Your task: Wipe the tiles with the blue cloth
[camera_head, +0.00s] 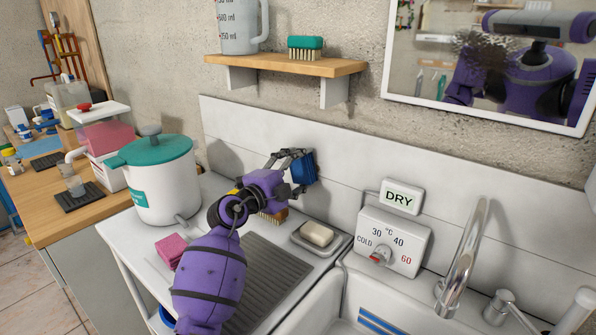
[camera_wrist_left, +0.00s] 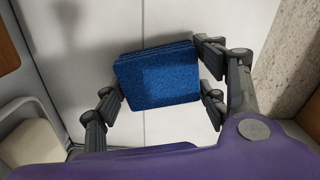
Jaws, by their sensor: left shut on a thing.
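The blue cloth (camera_wrist_left: 158,78) is a folded pad, held between the fingers of my left gripper (camera_wrist_left: 158,92). In the head view the cloth (camera_head: 302,168) is at the white tiles (camera_head: 335,162) behind the counter, with my left gripper (camera_head: 288,165) shut on it. In the left wrist view the tiles (camera_wrist_left: 120,28) fill the background behind the cloth, and a shadow falls on them. I cannot tell for sure whether the cloth touches the tiles. My right gripper is not in view.
A soap bar (camera_head: 316,234) on a dish, a wooden brush (camera_head: 272,216) and a pink sponge (camera_head: 171,249) lie below the arm. A white pot with a teal lid (camera_head: 152,148) stands left. The temperature box (camera_head: 394,240) and faucet (camera_head: 467,255) stand right. A shelf (camera_head: 285,65) hangs above.

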